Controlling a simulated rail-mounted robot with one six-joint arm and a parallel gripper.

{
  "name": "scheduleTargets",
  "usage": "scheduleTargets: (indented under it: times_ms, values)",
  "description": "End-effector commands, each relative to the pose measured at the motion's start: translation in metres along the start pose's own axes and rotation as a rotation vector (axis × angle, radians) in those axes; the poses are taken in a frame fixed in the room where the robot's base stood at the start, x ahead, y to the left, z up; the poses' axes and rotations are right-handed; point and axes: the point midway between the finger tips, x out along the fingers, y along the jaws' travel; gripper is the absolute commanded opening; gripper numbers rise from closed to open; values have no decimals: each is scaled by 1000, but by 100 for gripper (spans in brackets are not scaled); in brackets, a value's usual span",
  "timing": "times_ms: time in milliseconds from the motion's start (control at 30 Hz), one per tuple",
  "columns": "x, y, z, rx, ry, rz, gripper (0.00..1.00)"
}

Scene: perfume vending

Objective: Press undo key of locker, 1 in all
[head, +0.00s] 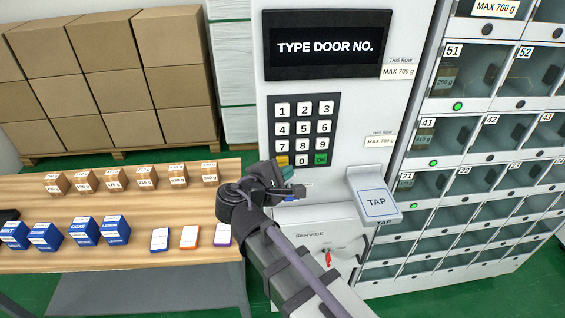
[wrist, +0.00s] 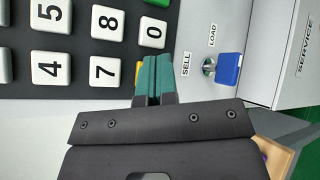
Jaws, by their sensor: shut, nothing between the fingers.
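The keypad (head: 304,130) is a dark panel on the front of the white locker machine, with white number keys. Its bottom row holds a yellow key (head: 282,160), a white 0 key and a green OK key (head: 320,158). My gripper (head: 287,172) is at the lower left of the keypad, close to the yellow key. In the wrist view, the teal fingertips (wrist: 151,60) are shut and empty. The display (head: 318,46) reads "TYPE DOOR NO."
A blue-headed key (wrist: 229,68) sits in the SELL/LOAD switch beside the keypad. The TAP pad (head: 375,203) juts out right of my gripper. Locker doors (head: 490,135) stand at right. A wooden table (head: 120,190) with small boxes is at left.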

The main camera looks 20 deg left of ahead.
Motion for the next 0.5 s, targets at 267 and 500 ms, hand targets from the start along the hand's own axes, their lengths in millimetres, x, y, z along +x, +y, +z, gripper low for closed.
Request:
scheduleTargets:
  times_ms: [267,500]
  values:
    - [-1,0,0,0,0,0,0]
    - [-15,-11,11,0,2,1,0]
